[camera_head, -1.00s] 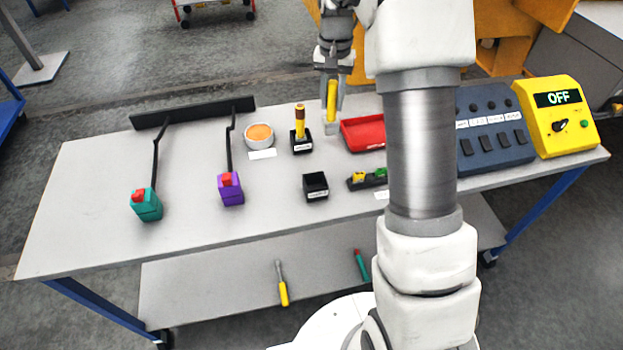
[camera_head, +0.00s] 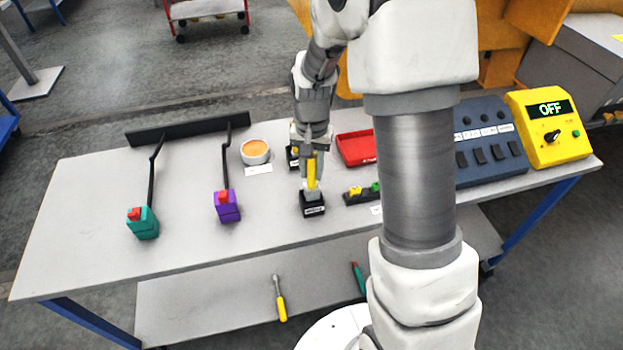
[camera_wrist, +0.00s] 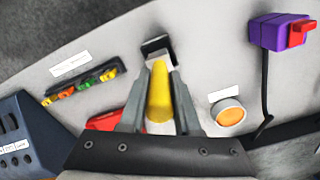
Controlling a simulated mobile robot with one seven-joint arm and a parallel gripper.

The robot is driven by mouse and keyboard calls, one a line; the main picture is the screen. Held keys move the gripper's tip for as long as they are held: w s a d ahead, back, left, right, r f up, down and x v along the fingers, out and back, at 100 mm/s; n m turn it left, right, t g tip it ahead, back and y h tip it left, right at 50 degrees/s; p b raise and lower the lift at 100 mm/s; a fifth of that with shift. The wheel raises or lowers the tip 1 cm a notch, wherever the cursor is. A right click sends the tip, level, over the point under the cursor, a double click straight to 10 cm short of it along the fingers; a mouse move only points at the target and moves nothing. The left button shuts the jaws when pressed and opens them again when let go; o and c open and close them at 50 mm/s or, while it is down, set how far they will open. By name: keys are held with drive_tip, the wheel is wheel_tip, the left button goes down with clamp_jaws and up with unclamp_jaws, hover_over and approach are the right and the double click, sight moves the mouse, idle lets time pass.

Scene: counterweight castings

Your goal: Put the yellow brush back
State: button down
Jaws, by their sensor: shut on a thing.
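The yellow brush (camera_head: 312,172) is held in my gripper (camera_head: 313,158), roughly upright, with its grey lower end pointing down. A small black holder (camera_head: 313,207) with a white label stands right below it. The brush's lower end overlaps the holder's top in the head view; I cannot tell whether it is inside or just above. In the wrist view the yellow handle (camera_wrist: 159,95) lies between the fingers (camera_wrist: 160,82), in line with the holder (camera_wrist: 157,47). A second black holder (camera_head: 292,158) is mostly hidden behind my gripper.
A teal box (camera_head: 143,223) stands left. A yellow OFF panel (camera_head: 548,125) is right.

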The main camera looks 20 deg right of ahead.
sight(312, 187)
drive_tip(key=shift+f, duration=1.95)
drive_tip(key=shift+f, duration=0.15)
drive_tip(key=c, duration=0.6)
unclamp_jaws()
